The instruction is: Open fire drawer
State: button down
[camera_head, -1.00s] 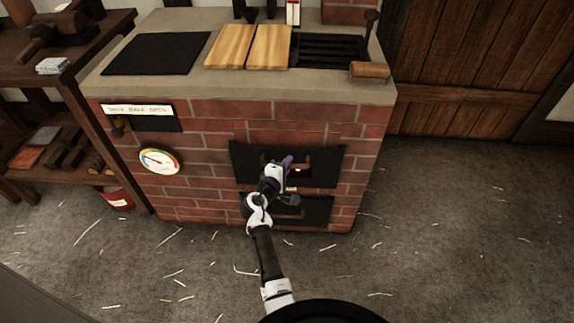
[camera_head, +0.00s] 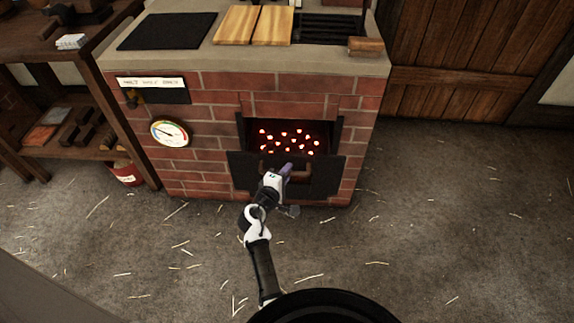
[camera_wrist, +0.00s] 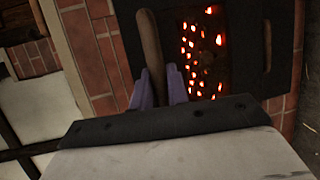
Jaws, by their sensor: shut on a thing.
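The fire drawer (camera_head: 322,178) is a dark metal front low in the brick stove, pulled out, with glowing red embers (camera_head: 290,139) showing in the opening behind and above it. Its brown bar handle (camera_head: 303,168) also shows in the wrist view (camera_wrist: 150,45), upright between the purple fingers. My gripper (camera_head: 287,169) is shut on this handle; it also shows in the wrist view (camera_wrist: 158,88). My gripper and wrist hide part of the drawer front in the head view.
The brick stove (camera_head: 215,150) carries a dark plate (camera_head: 167,31), wooden boards (camera_head: 253,25) and a grate on top. A gauge (camera_head: 170,133) sits on its front. A shelf (camera_head: 80,90) and red bucket (camera_head: 125,173) stand at left. The straw-strewn floor (camera_head: 440,220) is open at right.

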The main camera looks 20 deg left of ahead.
jog(key=shift+s+d, duration=0.2)
jog(key=shift+s, duration=0.55)
jog(key=shift+s+d, duration=0.15)
jog(key=shift+s, duration=0.6)
jog(key=shift+s+d, duration=0.2)
jog(key=shift+s, duration=0.55)
jog(key=c, duration=1.4)
grip_release()
jog(key=shift+o, duration=0.2)
jog(key=shift+s, duration=0.15)
